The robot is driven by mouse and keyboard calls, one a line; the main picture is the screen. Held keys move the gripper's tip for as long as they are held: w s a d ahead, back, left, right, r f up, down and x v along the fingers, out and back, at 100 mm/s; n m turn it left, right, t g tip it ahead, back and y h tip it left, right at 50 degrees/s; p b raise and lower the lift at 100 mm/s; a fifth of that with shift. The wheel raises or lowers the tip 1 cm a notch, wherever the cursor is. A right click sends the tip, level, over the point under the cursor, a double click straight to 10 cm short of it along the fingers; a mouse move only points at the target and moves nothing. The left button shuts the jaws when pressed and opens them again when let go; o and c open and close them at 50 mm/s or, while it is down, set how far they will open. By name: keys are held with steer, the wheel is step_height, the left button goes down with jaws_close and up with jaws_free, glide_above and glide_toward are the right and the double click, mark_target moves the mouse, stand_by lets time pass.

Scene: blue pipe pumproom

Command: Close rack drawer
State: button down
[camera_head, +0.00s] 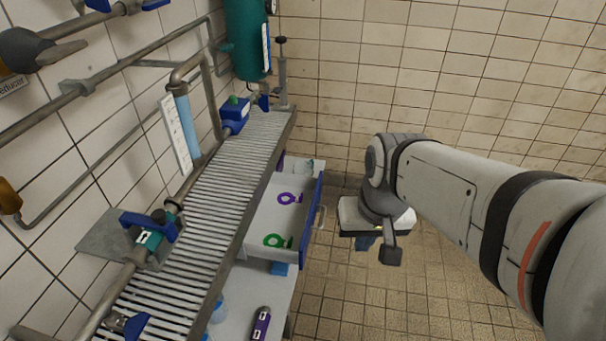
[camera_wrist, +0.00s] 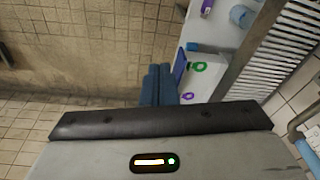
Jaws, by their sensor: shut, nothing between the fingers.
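The rack drawer (camera_head: 282,218) is pulled out from under the slatted rack top. It has a white inside, a blue front and a pale handle (camera_head: 320,217) on its outer face. A purple and a green ring-shaped item lie in it. In the wrist view the drawer (camera_wrist: 206,76) shows beyond my fingers, partly hidden by my gripper's body. My gripper (camera_head: 364,243) is to the right of the drawer front, apart from the handle in the head view. Its blue fingers (camera_wrist: 158,84) are together and empty, and mostly hidden in the head view.
The slatted rack top (camera_head: 215,190) carries pipes and valves along the wall. A lower shelf (camera_head: 240,295) holds a purple item (camera_head: 262,323) and a blue container (camera_head: 218,308). The tiled floor (camera_head: 370,300) to the right of the rack is clear.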

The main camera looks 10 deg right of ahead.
steer(key=w+a+f+m+g+y+b, duration=0.25)
steer(key=f+m+b, duration=0.2)
steer(key=f, duration=0.45)
steer(key=m+t+y+b, duration=0.6)
steer(key=m+y+b, duration=0.8)
steer(key=m+b, duration=0.2)
glide_toward(304, 247)
steer(key=b+x, duration=0.3)
steer(key=x, duration=0.3)
steer(key=shift+w+a+f, duration=0.15)
steer(key=shift+a, duration=0.2)
